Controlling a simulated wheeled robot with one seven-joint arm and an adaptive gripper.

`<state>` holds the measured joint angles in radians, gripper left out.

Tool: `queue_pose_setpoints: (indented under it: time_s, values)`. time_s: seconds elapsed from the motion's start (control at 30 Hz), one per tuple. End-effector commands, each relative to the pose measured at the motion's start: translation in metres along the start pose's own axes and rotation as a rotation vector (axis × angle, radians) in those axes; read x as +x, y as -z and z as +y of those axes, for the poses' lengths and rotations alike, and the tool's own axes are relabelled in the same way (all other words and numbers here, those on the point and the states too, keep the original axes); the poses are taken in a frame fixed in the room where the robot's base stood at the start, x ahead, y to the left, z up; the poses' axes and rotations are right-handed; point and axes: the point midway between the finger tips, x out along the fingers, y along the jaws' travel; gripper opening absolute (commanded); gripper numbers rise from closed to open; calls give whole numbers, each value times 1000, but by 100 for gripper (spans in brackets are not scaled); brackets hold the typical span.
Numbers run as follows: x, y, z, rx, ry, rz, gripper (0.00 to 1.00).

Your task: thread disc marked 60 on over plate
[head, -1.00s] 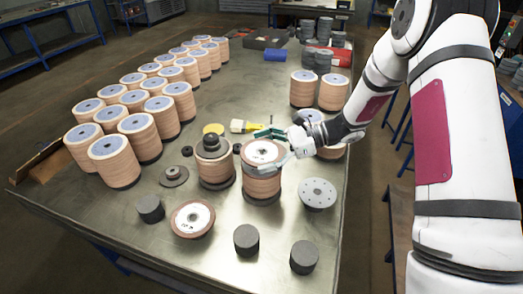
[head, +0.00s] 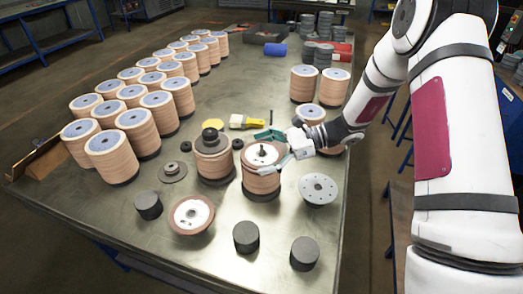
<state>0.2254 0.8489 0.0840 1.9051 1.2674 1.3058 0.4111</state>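My gripper (head: 275,149) reaches in from the right, with one teal finger behind and a paler finger in front of a flap disc. The fingers appear shut on this disc (head: 251,155), which has a brown rim and pale centre. It sits at the top of a brown stack (head: 262,188). A dark spindle (head: 262,149) stands up through its centre hole. The mark on the disc is too small to read. The stack's lower part and dark base are visible; the disc's right edge is partly hidden by the front finger.
A similar stack topped by dark plates (head: 212,141) stands close on the left. A loose flap disc (head: 192,214), a grey holed plate (head: 318,189) and dark cylinders (head: 246,237) lie in front. Rows of stacks (head: 113,155) fill the left; more stand behind right. A yellow brush (head: 243,121) lies behind.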

Motion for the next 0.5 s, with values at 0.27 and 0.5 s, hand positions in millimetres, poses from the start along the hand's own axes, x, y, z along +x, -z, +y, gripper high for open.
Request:
queue_pose_setpoints:
  time_s: [0.27, 0.5]
  values:
    - [-1, 0, 0, 0, 1, 3, 100]
    - [-15, 0, -1, -1, 4, 4, 100]
